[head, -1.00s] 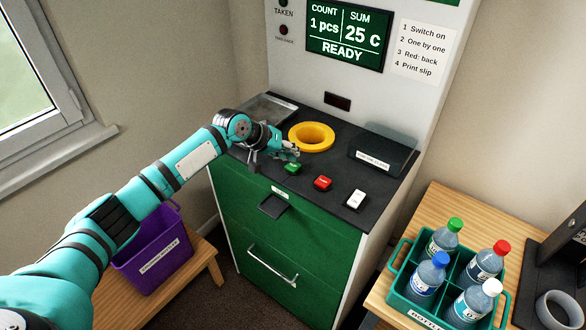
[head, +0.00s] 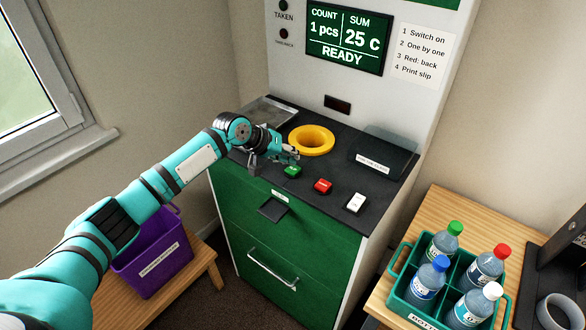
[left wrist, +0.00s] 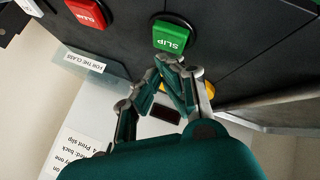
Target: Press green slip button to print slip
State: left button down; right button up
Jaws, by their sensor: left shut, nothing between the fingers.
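The green slip button (head: 292,171) sits at the front edge of the machine's dark top, left of the red button. In the left wrist view the green button (left wrist: 172,36) shows its "SLIP" label, upside down. My left gripper (head: 292,156) is shut and empty, just behind and above the green button. In the left wrist view its closed fingertips (left wrist: 168,62) lie close to the button, with a small gap in the picture; I cannot tell the height between them. The screen (head: 347,38) reads 1 pcs, 25 C, READY. My right gripper is not in view.
The red button (head: 323,186) and a white switch (head: 355,202) are to the right. A yellow ring (head: 311,140) surrounds the opening behind. A slip tray (head: 272,208) is on the green front. A teal crate (head: 403,296) with bottles stands right, a purple bin (head: 152,268) left.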

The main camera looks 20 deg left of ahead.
aim_at(291, 167)
pick_arm(q)
jog(key=shift+f, duration=0.1)
jog(key=shift+f, duration=0.3)
jog(key=shift+f, duration=0.6)
dwell(1.1)
jog(key=shift+r+p, duration=0.85)
jog(key=shift+r, duration=0.15)
notch_tip(291, 167, up, 5)
jog(key=p, duration=0.4)
jog(key=shift+p, duration=0.4)
